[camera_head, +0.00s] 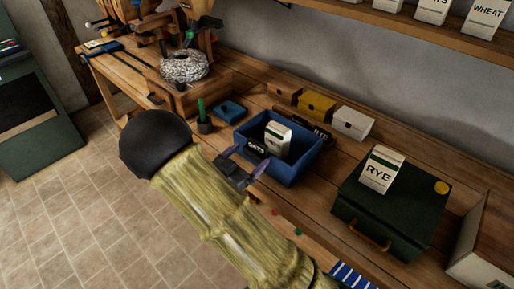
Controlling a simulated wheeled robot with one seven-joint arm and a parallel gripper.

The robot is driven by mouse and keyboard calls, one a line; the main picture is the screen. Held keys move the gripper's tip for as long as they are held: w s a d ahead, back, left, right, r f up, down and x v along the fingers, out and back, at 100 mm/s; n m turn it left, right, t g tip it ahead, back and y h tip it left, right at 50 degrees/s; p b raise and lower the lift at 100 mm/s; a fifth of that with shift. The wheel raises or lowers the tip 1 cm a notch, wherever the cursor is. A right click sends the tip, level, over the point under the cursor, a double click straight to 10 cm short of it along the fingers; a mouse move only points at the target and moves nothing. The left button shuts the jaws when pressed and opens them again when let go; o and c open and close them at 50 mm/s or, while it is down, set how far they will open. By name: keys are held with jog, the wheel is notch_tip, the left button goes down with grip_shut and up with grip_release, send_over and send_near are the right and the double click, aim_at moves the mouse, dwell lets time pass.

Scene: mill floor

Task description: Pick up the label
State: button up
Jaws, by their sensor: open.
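A small black label (256,147) with pale lettering, too small to read surely, shows at the near left side of the blue bin (306,160). I cannot tell whether it lies in the bin or rests against its wall. My gripper (246,160) is open, its two purple-tipped fingers spread just in front of the label and the bin's near wall. Nothing shows between the fingers. A second dark plate with light marks (316,131) is partly hidden behind the bin's far edge.
A white carton (278,137) stands in the bin. Three small boxes, brown (285,92), yellow (317,105) and white (352,122), line the bench behind. A RYE carton (382,169) sits on a dark green case (392,213) at right. A blue lid-like box (229,110) lies left.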

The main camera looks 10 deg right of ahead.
aim_at(256, 148)
jog(key=shift+w+d, duration=0.25)
jog(key=shift+d, duration=0.05)
jog(key=x, duration=0.3)
jog(key=p+x, duration=0.1)
jog(key=x, duration=0.1)
jog(key=shift+w+f, duration=0.3)
jog(key=shift+w, duration=0.05)
jog(key=shift+a, duration=0.1)
jog(key=c, duration=1.1)
